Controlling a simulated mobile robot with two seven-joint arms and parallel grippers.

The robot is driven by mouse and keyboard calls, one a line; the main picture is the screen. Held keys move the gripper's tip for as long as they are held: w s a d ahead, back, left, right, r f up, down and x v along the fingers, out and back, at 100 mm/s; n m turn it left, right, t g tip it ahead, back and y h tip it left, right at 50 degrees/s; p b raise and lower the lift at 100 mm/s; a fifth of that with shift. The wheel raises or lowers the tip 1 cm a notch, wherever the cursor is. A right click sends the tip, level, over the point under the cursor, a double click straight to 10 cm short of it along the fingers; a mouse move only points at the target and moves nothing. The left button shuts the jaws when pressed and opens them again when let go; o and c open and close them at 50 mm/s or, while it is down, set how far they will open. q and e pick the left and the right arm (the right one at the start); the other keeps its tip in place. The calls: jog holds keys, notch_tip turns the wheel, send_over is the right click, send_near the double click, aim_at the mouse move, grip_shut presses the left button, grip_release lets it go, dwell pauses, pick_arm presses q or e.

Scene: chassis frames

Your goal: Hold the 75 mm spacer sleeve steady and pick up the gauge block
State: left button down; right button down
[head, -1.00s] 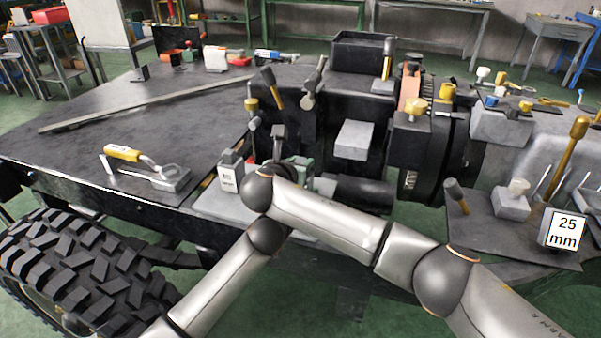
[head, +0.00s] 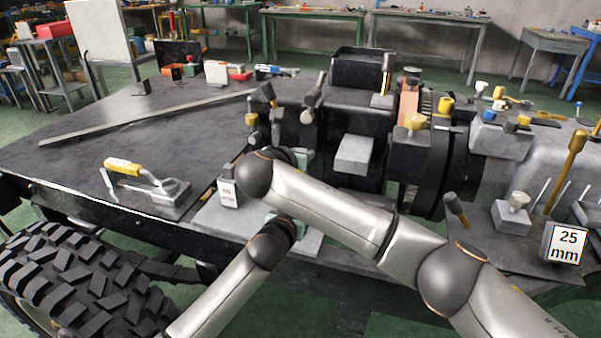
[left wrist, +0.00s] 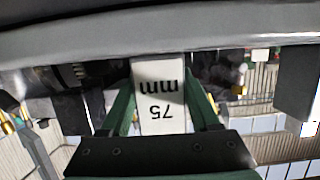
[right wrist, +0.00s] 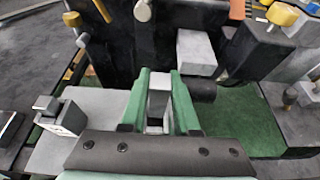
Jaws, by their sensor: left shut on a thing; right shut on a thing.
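The spacer sleeve (left wrist: 160,100) carries a white "75 mm" label, upside down in the left wrist view. My left gripper (left wrist: 158,78) is shut on it, with a green finger on each side. In the right wrist view my right gripper (right wrist: 158,78) is shut on a narrow grey block (right wrist: 158,98), which I take for the gauge block. In the head view my right gripper (head: 301,157) shows in part, as green fingers behind my own arm. The sleeve and the held block are hidden there by my arms.
A light plate (head: 208,222) bears a labelled block (head: 228,192) left of the grippers. A grey block (head: 353,154) sits to the right. A "25 mm" block (head: 565,243) stands at the right.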

notch_tip(320, 180, up, 4)
jog(key=shift+r, duration=0.1)
pick_arm(q)
jog(key=shift+c, duration=0.2)
grip_release()
